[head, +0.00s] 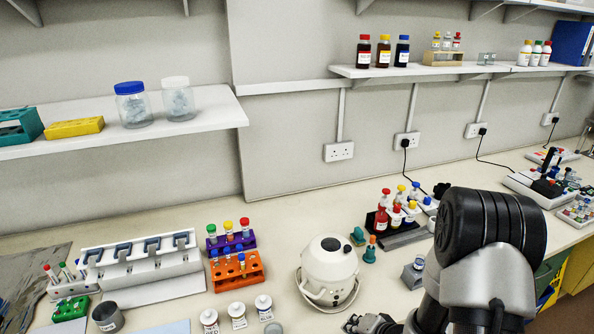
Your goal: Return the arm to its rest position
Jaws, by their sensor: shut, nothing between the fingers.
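My arm rises at the lower right of the head view, its black elbow and grey link standing in front of the bench (180,235). My gripper (354,323) shows only partly at the bottom edge, just below the white centrifuge (329,268). It is shut and holds nothing. The rest of the gripper is cut off by the frame.
A white pipette stand (140,262), an orange tube rack (237,275), a purple rack (230,244) and white-capped jars (237,310) stand left of the gripper. Dropper bottles (382,219) stand behind my arm. Shelves (215,105) overhang the bench.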

